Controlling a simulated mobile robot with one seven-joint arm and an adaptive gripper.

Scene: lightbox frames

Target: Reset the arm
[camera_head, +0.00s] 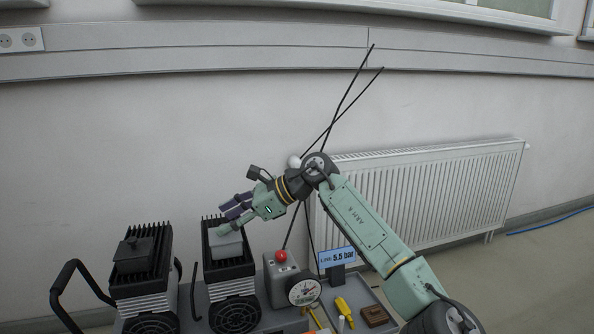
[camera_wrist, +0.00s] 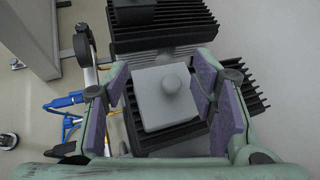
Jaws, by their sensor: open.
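My arm reaches in from the right in the head view, bent at a raised joint. My gripper (camera_head: 229,217) points down and left over the right-hand finned black unit (camera_head: 230,272). Its purple-padded fingers are open in the wrist view (camera_wrist: 158,82). A grey square block with a round knob (camera_wrist: 165,92) shows between the fingers, with gaps at the sides. It sits on the finned unit, and its top shows in the head view (camera_head: 227,246). I cannot tell whether the fingertips reach down to its sides. Nothing is held.
A second finned unit with a black block (camera_head: 133,254) stands at left. A red button box (camera_head: 281,277), a gauge (camera_head: 304,292), a "5.5 bar" sign (camera_head: 337,258), a yellow tool (camera_head: 344,311) and a brown block (camera_head: 375,315) lie right. Thin black rods rise behind my arm, near the radiator (camera_head: 430,195).

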